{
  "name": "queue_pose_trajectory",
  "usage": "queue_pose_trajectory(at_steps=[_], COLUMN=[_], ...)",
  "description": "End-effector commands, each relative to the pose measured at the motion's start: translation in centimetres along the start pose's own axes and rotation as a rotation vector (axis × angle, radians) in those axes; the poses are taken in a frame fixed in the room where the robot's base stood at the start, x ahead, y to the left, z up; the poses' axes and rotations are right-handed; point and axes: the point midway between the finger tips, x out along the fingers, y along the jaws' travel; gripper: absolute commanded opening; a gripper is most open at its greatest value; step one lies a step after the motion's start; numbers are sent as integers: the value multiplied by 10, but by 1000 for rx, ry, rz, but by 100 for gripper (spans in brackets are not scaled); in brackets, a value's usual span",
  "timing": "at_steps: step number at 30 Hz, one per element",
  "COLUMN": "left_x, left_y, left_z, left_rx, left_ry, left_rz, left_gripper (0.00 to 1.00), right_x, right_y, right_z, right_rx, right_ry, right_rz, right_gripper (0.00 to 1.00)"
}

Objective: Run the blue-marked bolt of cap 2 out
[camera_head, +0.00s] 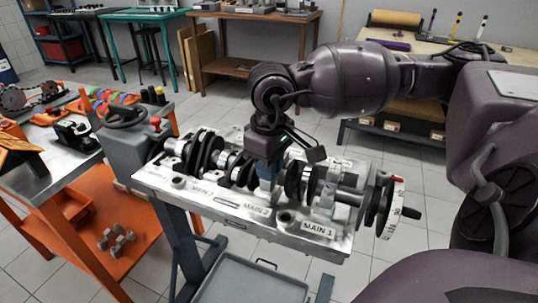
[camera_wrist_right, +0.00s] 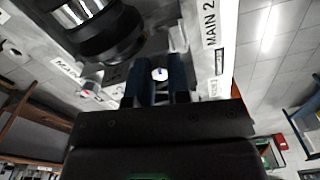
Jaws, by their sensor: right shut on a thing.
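The engine block with its crankshaft (camera_head: 208,155) lies across the metal stand, with labels MAIN 1 and MAIN 2 along its front edge. My right gripper (camera_head: 267,180) reaches down at the MAIN 2 position and covers most of cap 2. In the right wrist view, the blue-marked bolt (camera_wrist_right: 159,73) shows as a pale head with a blue mark between the two fingers of my right gripper (camera_wrist_right: 160,82), which are shut on it. How far the bolt is out of its hole cannot be seen. My left gripper is in neither view.
The dark crankshaft webs (camera_wrist_right: 100,30) are close beside the fingers. A pointer and graduated dial (camera_head: 392,207) stand at the block's right end. A grey tray (camera_head: 250,282) sits below. An orange cart (camera_head: 75,215) with parts stands at left.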

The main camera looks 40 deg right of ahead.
Motion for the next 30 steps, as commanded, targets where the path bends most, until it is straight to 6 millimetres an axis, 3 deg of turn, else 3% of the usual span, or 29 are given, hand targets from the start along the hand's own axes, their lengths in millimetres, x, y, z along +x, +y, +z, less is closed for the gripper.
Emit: queue_pose_trajectory(at_steps=[3, 4, 6, 17, 30], left_x=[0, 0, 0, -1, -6], left_y=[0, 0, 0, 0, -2], left_z=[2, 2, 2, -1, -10], left_rx=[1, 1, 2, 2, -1], left_ry=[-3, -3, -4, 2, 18], left_rz=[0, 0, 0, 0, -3], left_gripper=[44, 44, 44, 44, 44], right_x=[3, 3, 2, -5, -79], right_y=[0, 0, 0, 0, 0], right_z=[1, 1, 1, 0, 0], right_rx=[1, 1, 1, 1, 2], right_ry=[-6, -6, -6, 0, 4], right_rz=[-1, -1, -1, 1, 1], right_gripper=[0, 22, 29, 29, 29])
